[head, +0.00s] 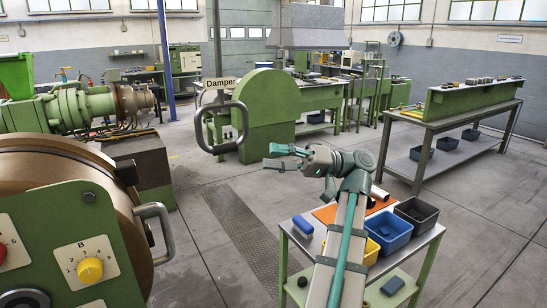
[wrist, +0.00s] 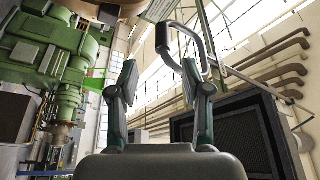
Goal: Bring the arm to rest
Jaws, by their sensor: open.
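My gripper (head: 279,158) is at the end of my arm, held out to the left above the floor and the near workbench in the head view. Its two fingers are spread apart with nothing between them, and they also show in the wrist view (wrist: 158,90). A grey loop handle (head: 222,128) hangs under the "Damper" sign (head: 220,83), behind and to the left of the gripper in the head view. In the wrist view a loop handle (wrist: 184,45) shows beyond the fingertips, apart from them.
A green machine with a yellow knob (head: 90,270) and grey handle (head: 155,232) fills the near left. Floor between is open.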

